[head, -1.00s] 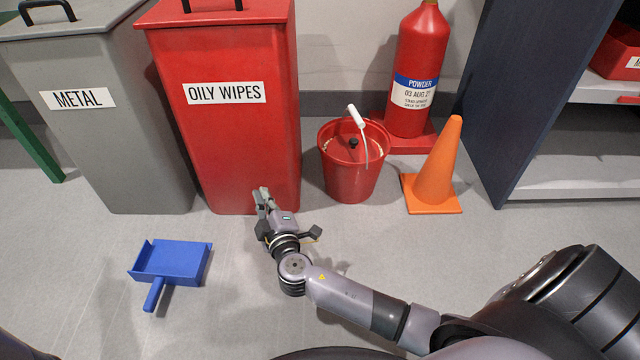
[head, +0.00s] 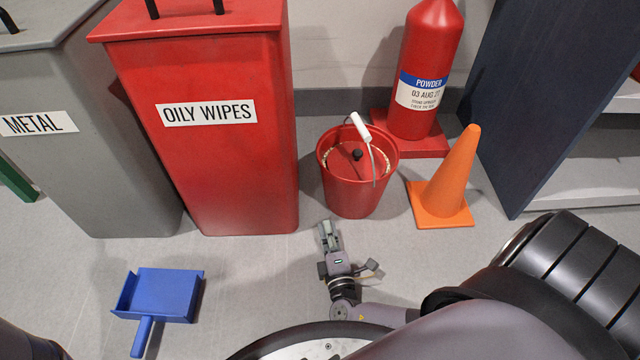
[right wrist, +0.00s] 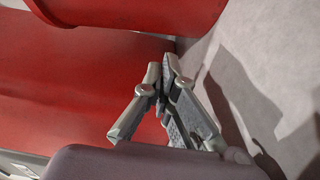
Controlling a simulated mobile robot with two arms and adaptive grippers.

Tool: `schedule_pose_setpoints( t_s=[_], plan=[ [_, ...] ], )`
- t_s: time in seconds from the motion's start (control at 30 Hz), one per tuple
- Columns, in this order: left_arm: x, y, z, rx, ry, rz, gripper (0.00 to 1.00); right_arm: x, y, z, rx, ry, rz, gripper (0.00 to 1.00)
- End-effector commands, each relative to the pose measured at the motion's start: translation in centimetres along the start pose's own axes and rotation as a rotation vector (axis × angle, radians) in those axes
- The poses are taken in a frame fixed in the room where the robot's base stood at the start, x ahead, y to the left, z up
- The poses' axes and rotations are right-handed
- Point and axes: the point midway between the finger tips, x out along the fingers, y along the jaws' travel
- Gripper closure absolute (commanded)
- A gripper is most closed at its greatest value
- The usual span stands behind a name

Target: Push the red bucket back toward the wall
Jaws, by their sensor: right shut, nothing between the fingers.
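The red bucket (head: 352,192) stands upright on the floor between the red bin and the orange cone, with a white-gripped handle (head: 360,127) over its rim and a dark knob inside. My right gripper (head: 328,224) is shut and empty, just in front of the bucket at its lower left. I cannot tell if it touches the bucket. In the right wrist view the closed fingertips (right wrist: 168,68) show against red surfaces. My left gripper is not in view.
The red OILY WIPES bin (head: 215,160) stands left of the bucket. A fire extinguisher (head: 425,75) on a red base is behind it, close to the wall. The orange cone (head: 447,185) stands right. A blue dustpan (head: 160,294) lies on the floor at left.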

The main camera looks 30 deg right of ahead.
Motion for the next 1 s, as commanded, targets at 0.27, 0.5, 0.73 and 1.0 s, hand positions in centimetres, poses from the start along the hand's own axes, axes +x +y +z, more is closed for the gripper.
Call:
schedule_pose_setpoints(
  t_s=[0.27,0.5,0.73,1.0],
  plan=[
    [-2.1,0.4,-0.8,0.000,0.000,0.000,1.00,4.2,-0.3,0.0,0.000,-0.001,0.005,1.00],
    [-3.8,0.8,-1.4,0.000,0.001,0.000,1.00,8.2,-0.3,0.0,0.001,0.000,0.003,1.00],
    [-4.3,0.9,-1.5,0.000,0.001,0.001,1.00,9.8,-0.1,0.0,0.000,0.000,0.000,1.00],
    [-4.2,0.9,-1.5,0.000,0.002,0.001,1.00,9.8,0.0,0.0,0.000,0.000,0.000,1.00]
  ],
)
